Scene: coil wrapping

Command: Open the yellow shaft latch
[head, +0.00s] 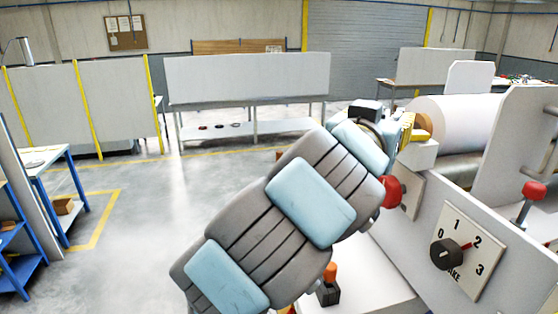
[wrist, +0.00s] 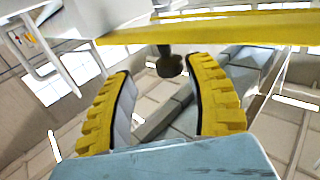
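In the head view my gripper (head: 397,130) is at the near end of the shaft on the machine, mostly hidden behind my wrist. A small yellow part (head: 423,134), which looks like the shaft latch, shows just beside it. In the wrist view my gripper (wrist: 161,67) has its two yellow ridged fingers spread apart. A dark round knob on a short stem (wrist: 170,65) shows between the fingertips. A long yellow bar (wrist: 220,28) crosses above them, apparently the latch. I cannot tell whether a finger touches the knob or bar.
A large white roll (head: 455,120) lies behind the latch. Open floor (head: 190,215) is at the left.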

